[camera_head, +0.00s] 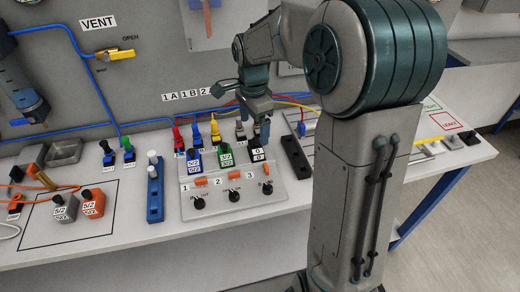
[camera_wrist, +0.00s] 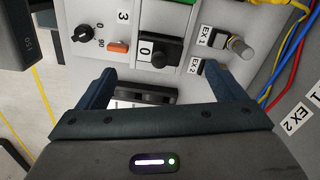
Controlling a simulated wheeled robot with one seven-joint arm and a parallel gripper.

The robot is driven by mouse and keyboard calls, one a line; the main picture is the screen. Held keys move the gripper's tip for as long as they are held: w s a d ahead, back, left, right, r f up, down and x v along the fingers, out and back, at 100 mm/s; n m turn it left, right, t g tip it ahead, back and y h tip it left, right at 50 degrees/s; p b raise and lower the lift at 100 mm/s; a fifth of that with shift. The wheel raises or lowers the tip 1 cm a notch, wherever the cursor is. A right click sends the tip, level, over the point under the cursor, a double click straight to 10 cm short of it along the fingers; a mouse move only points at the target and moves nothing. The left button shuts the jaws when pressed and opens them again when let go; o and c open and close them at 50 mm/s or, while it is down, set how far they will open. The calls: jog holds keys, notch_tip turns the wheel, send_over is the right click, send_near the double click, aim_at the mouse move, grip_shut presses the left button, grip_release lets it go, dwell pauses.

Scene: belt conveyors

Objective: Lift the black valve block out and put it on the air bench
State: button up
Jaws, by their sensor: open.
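The black valve block (camera_head: 257,156), with a white label marked 0, sits in the rightmost slot of the grey manifold panel (camera_head: 290,196), above knob 3. It also shows in the wrist view (camera_wrist: 155,53), still seated in the panel. My gripper (camera_head: 254,126) is above and just behind the block in the head view, pointing down. In the wrist view my gripper (camera_wrist: 162,82) is open and empty, its two dark fingers spread wide, with the block ahead between their lines. The white bench top (camera_head: 130,250) carries the panel.
A blue valve block (camera_head: 194,162) and a green one (camera_head: 226,157) sit left of the black block. Colored hoses (camera_head: 285,98) run behind. A black slotted bar (camera_head: 296,158) lies close on the right. Grey (camera_head: 65,208) and orange (camera_head: 92,203) blocks stand in an outlined area at left.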

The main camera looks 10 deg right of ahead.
aim_at(256, 139)
jog(key=shift+s+d+f+p, duration=0.1)
jog(key=shift+f+p, duration=0.1)
jog(key=shift+f, duration=1.35)
jog(key=shift+d+f+p, duration=0.1)
jog(key=shift+f+p, duration=0.05)
jog(key=shift+f, duration=1.4)
jog(key=c, duration=1.2)
